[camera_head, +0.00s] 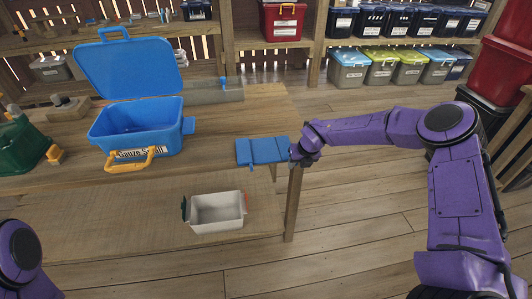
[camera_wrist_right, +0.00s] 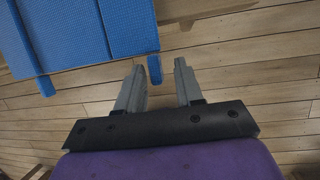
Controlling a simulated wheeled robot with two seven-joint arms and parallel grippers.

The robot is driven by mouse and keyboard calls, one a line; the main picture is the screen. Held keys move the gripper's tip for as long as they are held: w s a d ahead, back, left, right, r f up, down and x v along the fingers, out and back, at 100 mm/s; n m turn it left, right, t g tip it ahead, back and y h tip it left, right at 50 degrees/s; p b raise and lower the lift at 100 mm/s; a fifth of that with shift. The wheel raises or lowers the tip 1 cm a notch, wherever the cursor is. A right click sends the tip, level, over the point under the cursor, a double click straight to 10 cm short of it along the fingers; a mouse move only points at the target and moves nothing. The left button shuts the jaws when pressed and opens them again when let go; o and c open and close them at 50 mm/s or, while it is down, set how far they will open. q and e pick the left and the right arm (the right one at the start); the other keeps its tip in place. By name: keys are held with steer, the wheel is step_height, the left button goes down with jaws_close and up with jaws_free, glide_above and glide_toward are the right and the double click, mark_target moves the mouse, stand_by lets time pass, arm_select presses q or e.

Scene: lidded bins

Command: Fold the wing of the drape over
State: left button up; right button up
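The drape (camera_head: 258,151) is a flat blue ribbed panel with seams, lying at the right edge of the wooden table. In the right wrist view the drape (camera_wrist_right: 75,30) fills the upper left, with short tabs along its near edge. My right gripper (camera_head: 297,155) is beside the drape's right end. In the wrist view its two grey fingers (camera_wrist_right: 159,69) are spread apart. One blue tab (camera_wrist_right: 154,70) shows between the fingertips; I cannot tell whether they touch it. My left gripper is out of view; only a purple part of my left arm shows at lower left.
An open blue bin (camera_head: 135,128) with a raised lid and yellow handle, labelled "Gauze S...", stands left on the table (camera_head: 235,115). A grey-white bin (camera_head: 217,212) sits on the lower shelf. A green bin (camera_head: 22,147) is at far left.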

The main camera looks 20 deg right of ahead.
jaws_close()
steer(key=shift+a+r+h, duration=0.1)
steer(key=shift+r+h, duration=0.25)
steer(key=shift+h, duration=0.15)
steer(key=shift+r+h, duration=0.1)
steer(key=shift+h, duration=0.2)
steer(key=shift+a+r+n+g+h, duration=0.1)
steer(key=shift+r+n+g+h, duration=0.25)
steer(key=shift+h, duration=0.35)
steer(key=shift+w+a, duration=0.1)
steer(key=shift+c, duration=1.6)
jaws_free()
steer(key=o, duration=0.4)
steer(key=shift+c, duration=0.2)
